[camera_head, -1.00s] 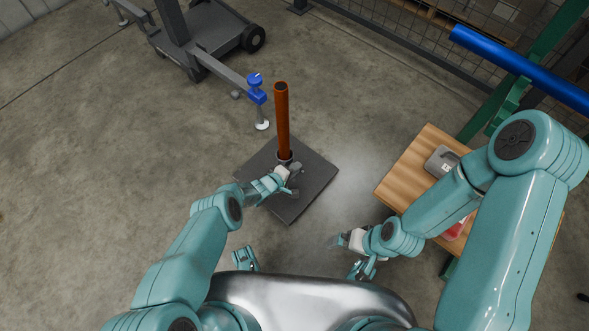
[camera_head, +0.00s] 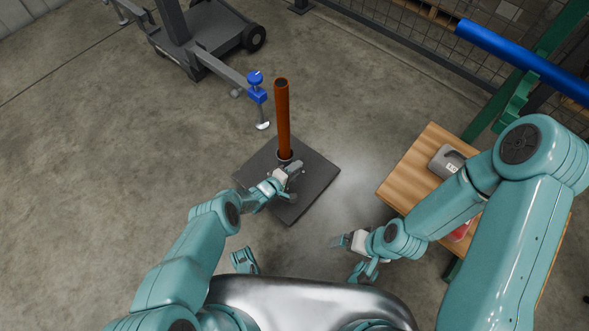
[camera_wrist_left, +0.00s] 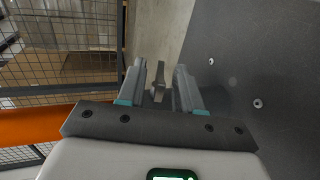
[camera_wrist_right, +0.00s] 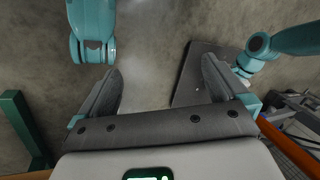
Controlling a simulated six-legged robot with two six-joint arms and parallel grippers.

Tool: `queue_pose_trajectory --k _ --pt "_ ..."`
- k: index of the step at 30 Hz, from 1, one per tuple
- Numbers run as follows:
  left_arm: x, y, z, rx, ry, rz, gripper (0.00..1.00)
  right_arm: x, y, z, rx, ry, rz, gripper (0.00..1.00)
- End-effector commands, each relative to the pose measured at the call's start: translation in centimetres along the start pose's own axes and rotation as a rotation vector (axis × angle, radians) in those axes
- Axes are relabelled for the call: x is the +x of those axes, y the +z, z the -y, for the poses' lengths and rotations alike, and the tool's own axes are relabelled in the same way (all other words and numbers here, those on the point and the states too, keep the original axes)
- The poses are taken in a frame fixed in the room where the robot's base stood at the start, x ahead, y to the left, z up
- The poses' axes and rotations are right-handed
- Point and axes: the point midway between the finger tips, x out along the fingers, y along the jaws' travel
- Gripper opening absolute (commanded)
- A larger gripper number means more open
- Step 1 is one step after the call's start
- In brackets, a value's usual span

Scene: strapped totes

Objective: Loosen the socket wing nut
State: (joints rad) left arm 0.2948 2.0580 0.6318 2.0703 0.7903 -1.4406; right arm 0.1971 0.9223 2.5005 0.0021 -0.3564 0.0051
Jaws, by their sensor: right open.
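An orange-brown post (camera_head: 283,115) stands upright in a socket (camera_head: 284,156) on a dark square base plate (camera_head: 318,170). In the left wrist view, a small grey-brown wing nut (camera_wrist_left: 158,82) shows between the fingers of my left gripper (camera_wrist_left: 161,88), with a gap on each side. In the head view, my left gripper (camera_head: 294,181) is low over the plate beside the foot of the post and hides the wing nut. It is open. My right gripper (camera_head: 341,242) is open and empty, apart from the plate, to its lower right.
A wooden-topped table (camera_head: 409,178) with a grey case (camera_head: 445,160) stands at right, partly behind my right arm. A grey wheeled stand (camera_head: 210,45) with a blue clamp (camera_head: 256,90) is at upper left. A blue bar (camera_head: 520,55) crosses upper right. Floor left of the plate is clear.

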Motion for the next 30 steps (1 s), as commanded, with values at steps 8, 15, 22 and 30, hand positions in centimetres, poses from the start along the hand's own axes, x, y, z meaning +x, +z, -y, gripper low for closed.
queue_pose_trajectory --k 8,15,22,30 --pt "-0.3 -0.1 -0.1 -0.001 -0.001 -0.001 0.34 -0.3 0.0 0.1 -0.001 0.000 0.001 1.00" --pt "-4.3 -0.1 -0.8 -0.006 -0.004 -0.003 0.34 -3.5 0.8 1.8 -0.019 -0.002 0.021 1.00" --pt "-10.5 -0.2 -0.7 -0.006 -0.004 -0.005 0.34 -7.1 1.3 3.4 -0.034 -0.004 0.034 1.00" --pt "-15.4 -0.1 -0.2 -0.003 -0.001 -0.002 0.34 -9.0 1.3 4.0 -0.033 -0.004 0.033 1.00"
